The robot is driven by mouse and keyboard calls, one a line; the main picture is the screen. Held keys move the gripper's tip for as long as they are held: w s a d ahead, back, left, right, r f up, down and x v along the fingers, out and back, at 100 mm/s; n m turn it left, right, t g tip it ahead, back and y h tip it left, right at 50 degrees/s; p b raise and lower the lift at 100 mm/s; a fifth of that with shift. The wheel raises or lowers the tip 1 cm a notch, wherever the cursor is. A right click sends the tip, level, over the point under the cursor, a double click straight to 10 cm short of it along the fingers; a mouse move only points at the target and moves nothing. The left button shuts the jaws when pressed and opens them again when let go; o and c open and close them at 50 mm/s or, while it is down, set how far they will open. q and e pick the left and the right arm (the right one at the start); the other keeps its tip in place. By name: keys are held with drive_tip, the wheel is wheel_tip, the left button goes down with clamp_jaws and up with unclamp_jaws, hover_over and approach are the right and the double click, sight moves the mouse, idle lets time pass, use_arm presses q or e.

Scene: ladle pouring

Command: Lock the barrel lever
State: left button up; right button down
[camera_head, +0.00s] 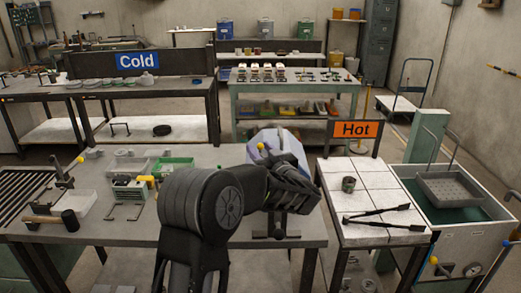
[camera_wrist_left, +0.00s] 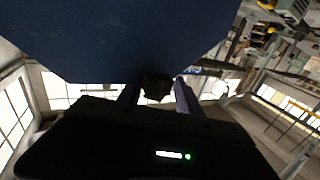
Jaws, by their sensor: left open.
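The barrel (camera_head: 287,145) is a pale lilac many-sided drum at the back edge of the grey work table, partly hidden behind my left arm. A yellow knob (camera_head: 261,147) shows at its left side, perhaps the lever's end. My left gripper (camera_wrist_left: 157,92) is open close to the barrel; in the head view its wrist is in front of the drum and the fingertips cannot be made out. In the left wrist view the barrel's dark blue underside or face (camera_wrist_left: 120,40) fills the top, and a small dark block sits between the fingers. I cannot tell whether they touch it. My right gripper is out of view.
A mallet (camera_head: 69,219), a green tray (camera_head: 172,167) and a clamp with a yellow handle (camera_head: 135,182) are on the table's left part. The Hot table (camera_head: 370,233) with tongs (camera_head: 378,214) and a small cup (camera_head: 348,184) stands to the right.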

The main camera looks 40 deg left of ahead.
use_arm(q)
drive_tip(key=shift+w, duration=0.1)
drive_tip(key=c, duration=0.7)
clamp_jaws()
drive_tip(key=shift+f, duration=0.1)
drive_tip(key=shift+a, duration=0.15)
drive_tip(key=shift+w+f+m+t+h+b, duration=0.15)
drive_tip(key=shift+w+m+t+h+b, duration=0.05)
drive_tip(key=shift+m+t+h+b, duration=1.05)
drive_tip(key=m+t+h+b, duration=0.1)
drive_tip(key=b, duration=0.1)
drive_tip(key=m+t+h+b, duration=0.1)
drive_tip(key=t+h+b, duration=0.1)
drive_tip(key=w+d+m+t+h+b, duration=0.1)
drive_tip(key=b, duration=0.1)
drive_tip(key=shift+m, duration=0.35)
drive_tip(key=shift+w+d+r+m+t+h+b, duration=0.2)
drive_tip(key=shift+m+t+h+b, duration=0.15)
drive_tip(key=shift+h+b, duration=0.35)
drive_tip(key=shift+d+r, duration=0.15)
